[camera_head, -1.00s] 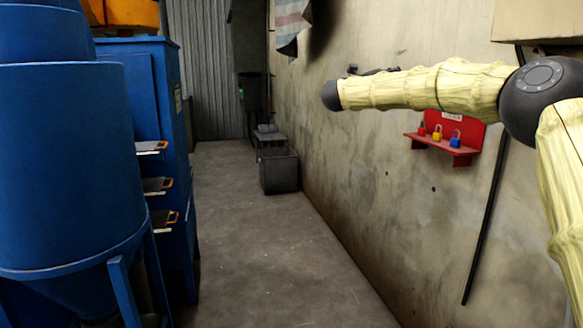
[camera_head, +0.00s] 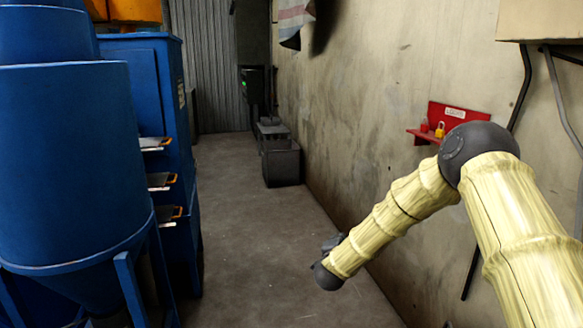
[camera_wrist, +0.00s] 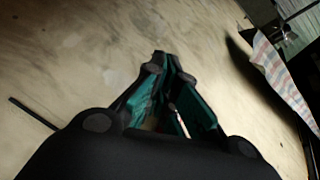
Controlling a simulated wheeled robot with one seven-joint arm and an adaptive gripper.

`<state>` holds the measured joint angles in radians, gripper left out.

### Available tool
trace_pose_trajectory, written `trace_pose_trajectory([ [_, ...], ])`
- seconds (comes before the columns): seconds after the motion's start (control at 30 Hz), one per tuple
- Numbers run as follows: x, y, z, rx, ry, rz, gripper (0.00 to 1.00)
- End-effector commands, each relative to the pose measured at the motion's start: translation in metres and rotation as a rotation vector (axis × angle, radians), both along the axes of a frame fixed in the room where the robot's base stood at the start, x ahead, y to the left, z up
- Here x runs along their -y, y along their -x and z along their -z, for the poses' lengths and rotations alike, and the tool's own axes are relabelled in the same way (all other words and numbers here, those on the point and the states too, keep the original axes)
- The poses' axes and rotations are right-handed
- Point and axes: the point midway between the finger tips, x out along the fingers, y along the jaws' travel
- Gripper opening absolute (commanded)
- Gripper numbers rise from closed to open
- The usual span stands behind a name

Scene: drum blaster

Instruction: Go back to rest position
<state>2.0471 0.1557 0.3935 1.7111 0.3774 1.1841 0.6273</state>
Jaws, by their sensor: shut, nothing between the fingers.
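My arm, in a pale yellow cover with dark joints, reaches in from the right of the head view and bends down to the lower middle. My gripper (camera_wrist: 160,62) shows in the wrist view with its dark, teal-sided fingers drawn together at the tips. Nothing shows between the fingertips. In the head view only a small dark part near the end of the arm shows, and the fingers cannot be made out there.
The blue machine (camera_head: 75,165) stands on the left. A concrete wall (camera_head: 380,90) runs along the right, with a red padlock rack (camera_head: 460,116). A striped cloth (camera_head: 293,20) hangs on it; the cloth also shows in the wrist view (camera_wrist: 272,65). The floor (camera_head: 250,250) between is clear.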

Motion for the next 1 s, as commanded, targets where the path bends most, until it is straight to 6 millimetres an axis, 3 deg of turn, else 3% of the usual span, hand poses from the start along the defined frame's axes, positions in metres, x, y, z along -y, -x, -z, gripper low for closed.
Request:
trace_pose_trajectory([
  [0.03, -0.002, 0.017, 0.026, -0.057, 0.039, -0.034, 0.0],
  [0.2, -0.008, 0.077, 0.104, -0.242, 0.162, -0.155, 0.0],
  [0.37, -0.006, 0.144, 0.168, -0.412, 0.268, -0.275, 0.0],
  [0.5, -0.003, 0.209, 0.216, -0.56, 0.351, -0.385, 0.0],
  [0.67, 0.007, 0.289, 0.26, -0.725, 0.436, -0.516, 0.0],
  [0.8, 0.017, 0.365, 0.288, -0.868, 0.5, -0.638, 0.0],
  [1.0, 0.036, 0.476, 0.31, -1.066, 0.57, -0.821, 0.0],
])
